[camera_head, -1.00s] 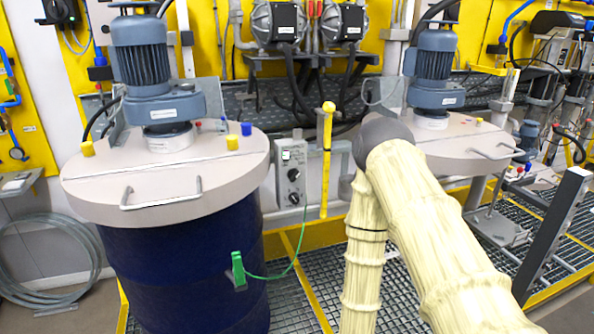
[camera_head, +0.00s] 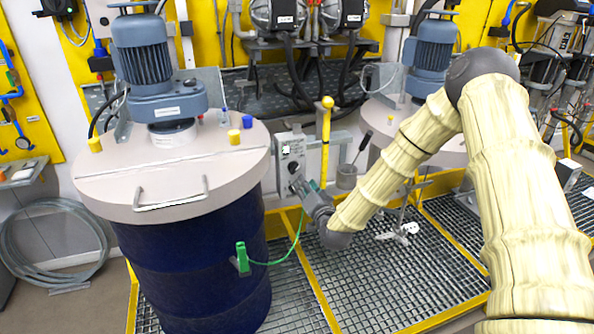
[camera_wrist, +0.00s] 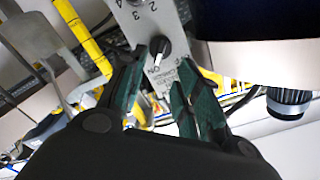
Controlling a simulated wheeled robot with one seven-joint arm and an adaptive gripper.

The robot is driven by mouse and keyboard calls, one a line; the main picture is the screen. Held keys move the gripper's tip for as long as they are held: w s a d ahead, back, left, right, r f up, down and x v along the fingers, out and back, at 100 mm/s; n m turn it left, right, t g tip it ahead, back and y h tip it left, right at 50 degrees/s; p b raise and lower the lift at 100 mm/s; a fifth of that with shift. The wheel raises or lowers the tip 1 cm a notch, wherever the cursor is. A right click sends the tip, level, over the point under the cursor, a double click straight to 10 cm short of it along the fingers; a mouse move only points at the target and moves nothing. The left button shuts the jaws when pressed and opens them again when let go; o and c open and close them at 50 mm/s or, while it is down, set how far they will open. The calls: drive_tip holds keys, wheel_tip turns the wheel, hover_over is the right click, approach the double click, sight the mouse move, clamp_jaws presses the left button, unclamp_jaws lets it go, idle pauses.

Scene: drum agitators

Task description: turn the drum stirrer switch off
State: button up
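The grey switch box (camera_head: 291,150) is mounted beside the blue drum (camera_head: 190,262) and its blue-grey stirrer motor (camera_head: 143,55). In the wrist view, a black rotary knob (camera_wrist: 162,46) with a white pointer sits on the box's panel (camera_wrist: 133,22). The pointer is directed toward the upside-down "ON" mark; another label beside it is partly hidden. My gripper (camera_head: 301,187) is close in front of the box's lower part. In the wrist view, its green-padded fingers (camera_wrist: 162,74) are open on either side of the knob, with nothing clearly held.
A green clamp (camera_head: 242,257) with a green cable hangs on the drum's side near my gripper. A yellow post (camera_head: 326,140) stands just right of the box. A second lidded drum with a motor (camera_head: 429,66) is behind my arm. Grating (camera_head: 365,290) covers the floor.

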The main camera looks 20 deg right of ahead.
sight(296, 170)
drive_tip(key=w+p, duration=0.1)
drive_tip(key=w, duration=0.3)
drive_tip(key=w+p, duration=0.2)
drive_tip(key=w, duration=0.2)
drive_tip(key=shift+w+a, duration=0.2)
drive_tip(key=shift+w, duration=0.2)
drive_tip(key=shift+c, duration=0.2)
clamp_jaws()
